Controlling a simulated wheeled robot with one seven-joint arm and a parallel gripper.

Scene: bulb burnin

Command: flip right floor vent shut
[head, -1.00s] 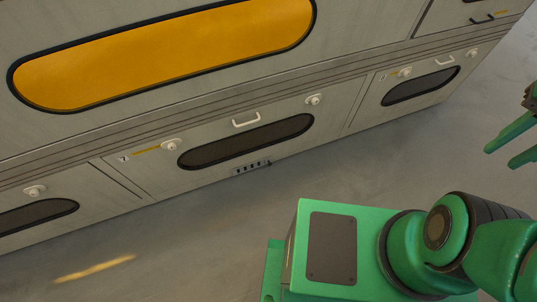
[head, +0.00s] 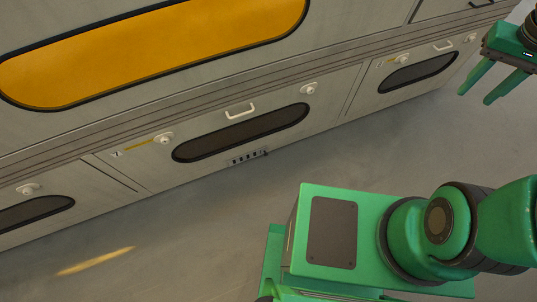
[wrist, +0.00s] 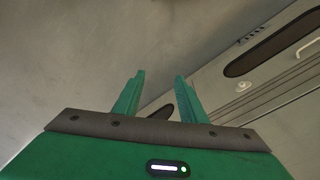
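A small slotted floor vent (head: 246,158) sits low on the wall, at the floor line under the middle dark window. A small dark tab shows at its right end; I cannot tell whether the vent is open or shut. It is the only vent I see. It also shows small in the wrist view (wrist: 249,36), at the upper right. My gripper (head: 475,97) is at the right edge of the head view, well right of the vent and apart from it. In the wrist view its two fingers (wrist: 160,76) are spread with nothing between them.
The grey panelled wall has dark oval windows (head: 240,133), a pale handle (head: 240,111) and round knobs (head: 163,139). A large orange window (head: 150,50) is above. The grey floor (head: 190,225) before the vent is clear, with a bright light patch at lower left.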

